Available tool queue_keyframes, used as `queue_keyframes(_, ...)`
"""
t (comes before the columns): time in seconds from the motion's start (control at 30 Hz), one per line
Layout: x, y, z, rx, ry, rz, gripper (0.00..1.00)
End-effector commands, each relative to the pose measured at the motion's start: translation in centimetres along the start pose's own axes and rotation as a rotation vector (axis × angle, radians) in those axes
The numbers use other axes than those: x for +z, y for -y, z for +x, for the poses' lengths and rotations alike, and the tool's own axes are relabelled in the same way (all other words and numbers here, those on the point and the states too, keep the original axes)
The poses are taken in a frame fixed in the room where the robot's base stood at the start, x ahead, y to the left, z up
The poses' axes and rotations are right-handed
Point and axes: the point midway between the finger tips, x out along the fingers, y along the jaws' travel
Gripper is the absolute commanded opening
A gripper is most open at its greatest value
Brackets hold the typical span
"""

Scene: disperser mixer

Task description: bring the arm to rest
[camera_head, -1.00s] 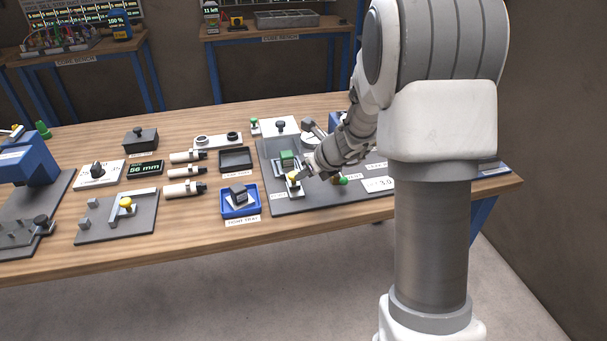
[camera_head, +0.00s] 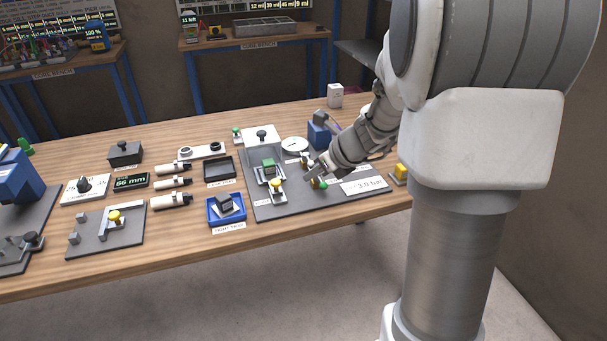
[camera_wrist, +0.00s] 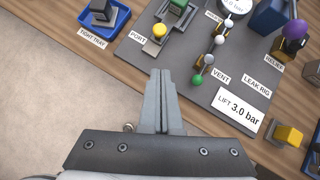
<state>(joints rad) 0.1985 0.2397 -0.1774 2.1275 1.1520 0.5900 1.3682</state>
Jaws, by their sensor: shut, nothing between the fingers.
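My arm reaches forward over the right part of the table in the head view. My gripper (camera_head: 309,170) is at the arm's end, above the dark leak rig plate (camera_head: 290,205). In the wrist view my gripper (camera_wrist: 161,128) has its two fingers pressed together with nothing between them. The fingertips lie over the near edge of the leak rig plate, between the yellow port knob (camera_wrist: 160,30) and the green vent knob (camera_wrist: 197,79). I cannot tell how high the fingers are, but they appear apart from the knobs.
The blue tight tray (camera_head: 226,210) holds a dark block, left of the rig. A "3.0 bar" card (camera_head: 363,185) lies on the plate. A yellow block (camera_head: 399,172) sits at the right. Several white cylinders (camera_head: 171,201) lie further left. The table's front strip is clear.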

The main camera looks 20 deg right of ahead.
Motion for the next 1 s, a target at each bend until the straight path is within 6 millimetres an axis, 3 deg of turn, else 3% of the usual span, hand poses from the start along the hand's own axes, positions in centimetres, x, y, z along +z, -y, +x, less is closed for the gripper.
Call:
queue_keyframes(0.23, 0.3, -0.5, -1.1, 0.006, 0.001, -0.036, 0.00)
queue_keyframes(0.37, 1.3, -2.8, -3.1, 0.031, 0.003, -0.233, 0.00)
queue_keyframes(0.5, 2.3, -7.0, -7.0, 0.073, -0.001, -0.622, 0.00)
queue_keyframes(0.67, 2.0, -11.5, -11.4, 0.115, -0.021, -1.108, 0.00)
queue_keyframes(0.8, 0.7, -14.5, -14.9, 0.144, -0.058, -1.526, 0.00)
queue_keyframes(1.0, -2.1, -17.2, -19.6, 0.186, -0.156, -2.103, 0.00)
